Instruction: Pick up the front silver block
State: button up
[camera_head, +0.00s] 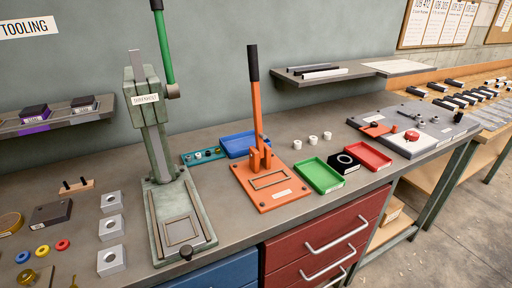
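Three silver blocks, each with a round hole in its top, stand in a row on the grey bench left of the green press. The front silver block (111,260) is the nearest to me and sits flat and apart from the others. The middle silver block (111,227) is behind it, and the back silver block (111,201) is farthest. No part of my gripper shows in this view.
The green press (180,222) stands just right of the blocks. Colored rings (42,251) and a dark block (50,214) lie to their left. An orange lever press (268,185), a green tray (319,175) and a red tray (367,156) are farther right.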

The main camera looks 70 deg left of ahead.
aim_at(105, 269)
jog(key=z, duration=0.55)
jog(key=i, duration=0.7)
jog(key=u, duration=4.05)
jog(key=i, duration=0.8)
jog(key=u, duration=0.15)
